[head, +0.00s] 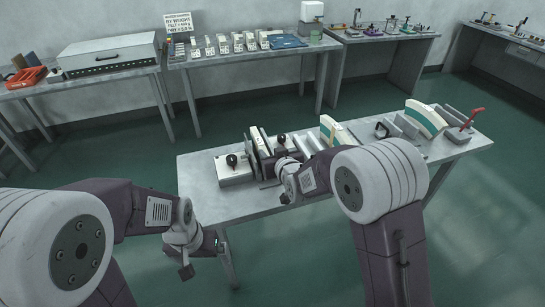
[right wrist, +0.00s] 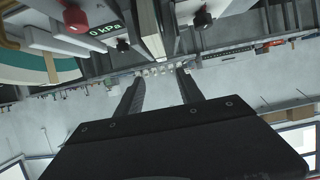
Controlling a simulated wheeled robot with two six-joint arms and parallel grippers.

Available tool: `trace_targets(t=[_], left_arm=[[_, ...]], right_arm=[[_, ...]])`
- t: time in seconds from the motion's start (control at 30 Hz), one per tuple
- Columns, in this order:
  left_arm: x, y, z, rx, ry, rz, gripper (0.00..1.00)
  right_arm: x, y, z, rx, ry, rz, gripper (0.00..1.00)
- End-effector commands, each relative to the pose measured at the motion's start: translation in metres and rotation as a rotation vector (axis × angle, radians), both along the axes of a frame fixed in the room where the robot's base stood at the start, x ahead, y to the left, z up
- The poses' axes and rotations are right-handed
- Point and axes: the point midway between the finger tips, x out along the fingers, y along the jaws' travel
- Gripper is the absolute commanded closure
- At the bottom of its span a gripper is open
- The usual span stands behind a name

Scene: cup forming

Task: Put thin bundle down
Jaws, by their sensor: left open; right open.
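A thin bundle, a pale upright slab (head: 259,141), stands in the grey press with black knobs (head: 235,172) at the left end of the near table (head: 215,203). In the right wrist view a pale slab (right wrist: 148,32) stands between grey plates, beyond my fingertips. I cannot tell for sure that it is the same bundle. My right gripper (head: 275,191) is open at the front of the press; its two dark fingers (right wrist: 160,76) are apart with nothing between them. My left gripper (head: 202,256) is open and empty, low in front of the table's left end.
Other striped slabs stand in holders (head: 334,130) and (head: 426,117) further right, with a red-handled tool (head: 472,118) at the end. A display reading 0 kPa (right wrist: 103,29) shows in the right wrist view. Back benches hold a grey case (head: 108,54) and small blocks. The floor between is clear.

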Motion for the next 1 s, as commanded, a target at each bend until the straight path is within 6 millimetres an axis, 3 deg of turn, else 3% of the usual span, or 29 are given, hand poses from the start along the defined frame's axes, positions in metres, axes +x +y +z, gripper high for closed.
trace_targets(t=[0.33, 0.43, 0.47, 0.53, 0.6, 0.7, 0.8, 0.9, 1.0], left_arm=[[0.000, 0.000, 0.001, 0.000, 0.000, 0.000, 0.00], [0.000, 0.000, 0.001, 0.000, 0.000, 0.000, 0.00], [0.000, 0.000, 0.001, 0.000, 0.000, 0.000, 0.00], [0.000, 0.000, 0.001, 0.000, 0.000, 0.000, 0.00], [0.000, 0.000, 0.001, 0.000, 0.000, 0.000, 0.00], [0.000, 0.000, 0.001, 0.000, 0.000, 0.000, 0.00], [0.000, 0.000, 0.001, 0.000, 0.000, 0.000, 0.00], [0.000, 0.000, 0.001, 0.000, 0.000, 0.000, 0.00], [0.000, 0.000, 0.001, 0.000, 0.000, 0.000, 0.00]], right_arm=[[0.001, 0.000, 0.001, 0.000, 0.001, 0.000, 0.56], [-0.013, -0.023, -0.011, -0.023, 0.089, -0.028, 0.56], [-0.025, -0.038, -0.020, -0.038, 0.152, -0.048, 0.56], [-0.068, -0.080, -0.045, -0.076, 0.347, -0.106, 0.56], [-0.124, -0.119, -0.068, -0.107, 0.552, -0.166, 0.56], [-0.205, -0.156, -0.088, -0.128, 0.805, -0.236, 0.56], [-0.264, -0.174, -0.095, -0.137, 0.977, -0.278, 0.56], [-0.292, -0.180, -0.097, -0.140, 1.058, -0.295, 0.56], [-0.297, -0.181, -0.098, -0.142, 1.075, -0.298, 0.56]])
